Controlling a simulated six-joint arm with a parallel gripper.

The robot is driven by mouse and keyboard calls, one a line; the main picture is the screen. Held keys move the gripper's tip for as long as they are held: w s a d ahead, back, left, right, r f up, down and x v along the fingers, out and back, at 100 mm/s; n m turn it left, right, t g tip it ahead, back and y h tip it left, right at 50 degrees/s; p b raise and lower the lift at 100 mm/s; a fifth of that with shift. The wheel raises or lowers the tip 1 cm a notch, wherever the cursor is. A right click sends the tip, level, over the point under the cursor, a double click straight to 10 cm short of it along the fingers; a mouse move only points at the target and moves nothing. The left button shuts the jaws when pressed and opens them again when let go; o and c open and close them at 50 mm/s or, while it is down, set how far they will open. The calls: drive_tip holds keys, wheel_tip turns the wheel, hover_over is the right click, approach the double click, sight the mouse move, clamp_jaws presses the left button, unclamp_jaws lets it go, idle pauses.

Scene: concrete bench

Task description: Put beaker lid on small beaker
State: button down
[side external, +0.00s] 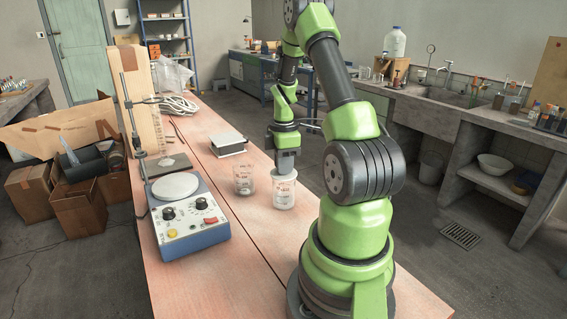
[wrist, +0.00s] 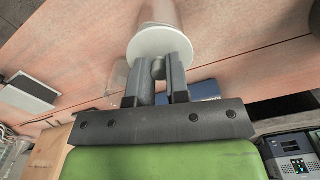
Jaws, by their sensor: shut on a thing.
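Two clear glass beakers with red markings stand on the bench. The left beaker (side external: 243,180) is shorter, open-topped and apart from my gripper. The right beaker (side external: 284,194) looks larger and stands upright directly under my gripper (side external: 286,172). In the wrist view my gripper (wrist: 160,72) is shut on the beaker lid (wrist: 160,42), a pale round disc, gripped at its middle. A pale beaker body (wrist: 160,11) shows beyond the lid. The lid is at or just over the right beaker's rim; I cannot tell whether it touches. The left beaker shows only faintly in the wrist view (wrist: 119,76).
A blue-grey hotplate stirrer (side external: 187,215) stands left of the beakers, with a stand and a cardboard piece behind it. A book-like white and black block (side external: 228,146) lies behind the beakers. The bench front between the stirrer and my base is clear.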

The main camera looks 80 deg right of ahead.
drive_tip(key=shift+f, duration=0.5)
idle(0.4)
drive_tip(key=c, duration=0.6)
unclamp_jaws()
drive_tip(key=shift+r, duration=3.55)
